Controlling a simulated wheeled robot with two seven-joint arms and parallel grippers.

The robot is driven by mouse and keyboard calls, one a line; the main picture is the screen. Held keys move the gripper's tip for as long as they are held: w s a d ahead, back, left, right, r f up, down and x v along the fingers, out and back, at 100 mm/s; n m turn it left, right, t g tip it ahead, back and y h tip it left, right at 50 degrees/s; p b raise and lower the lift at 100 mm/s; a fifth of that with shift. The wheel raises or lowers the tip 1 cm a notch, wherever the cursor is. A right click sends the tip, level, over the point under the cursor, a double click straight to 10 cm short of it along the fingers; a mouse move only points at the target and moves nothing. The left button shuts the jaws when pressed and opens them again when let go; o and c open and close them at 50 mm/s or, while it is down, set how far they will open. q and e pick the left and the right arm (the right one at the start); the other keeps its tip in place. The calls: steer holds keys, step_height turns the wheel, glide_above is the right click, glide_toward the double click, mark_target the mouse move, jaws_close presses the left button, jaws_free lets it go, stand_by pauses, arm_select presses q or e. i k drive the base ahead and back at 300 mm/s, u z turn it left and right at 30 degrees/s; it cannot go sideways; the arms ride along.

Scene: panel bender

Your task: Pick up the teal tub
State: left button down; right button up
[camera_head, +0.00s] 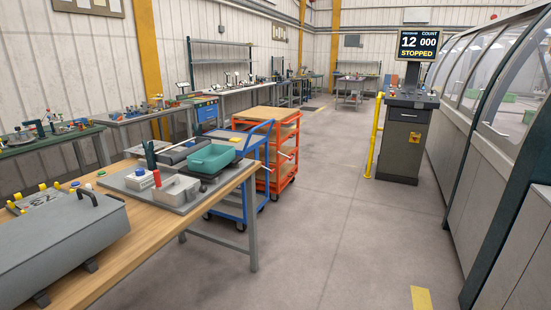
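A small light grey box (177,190) stands in front of the tub. The tub's underside is hidden. Neither of my grippers shows in the head view.
A grey case (60,245) with a black handle fills the bench's near left. A red-topped post (157,178) and a dark green upright (150,154) stand near the tub. Blue (262,185) and orange (290,150) carts stand beyond the bench. The floor (330,230) to the right is clear.

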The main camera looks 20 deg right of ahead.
mark_target(212, 158)
steer(key=z, duration=0.2)
steer(key=k, duration=0.55)
steer(key=z, duration=0.5)
steer(key=i, duration=0.35)
steer(key=z, duration=0.9)
steer(key=i, duration=1.9)
steer(key=u, duration=0.95)
steer(key=i, duration=0.45)
steer(key=u, duration=0.25)
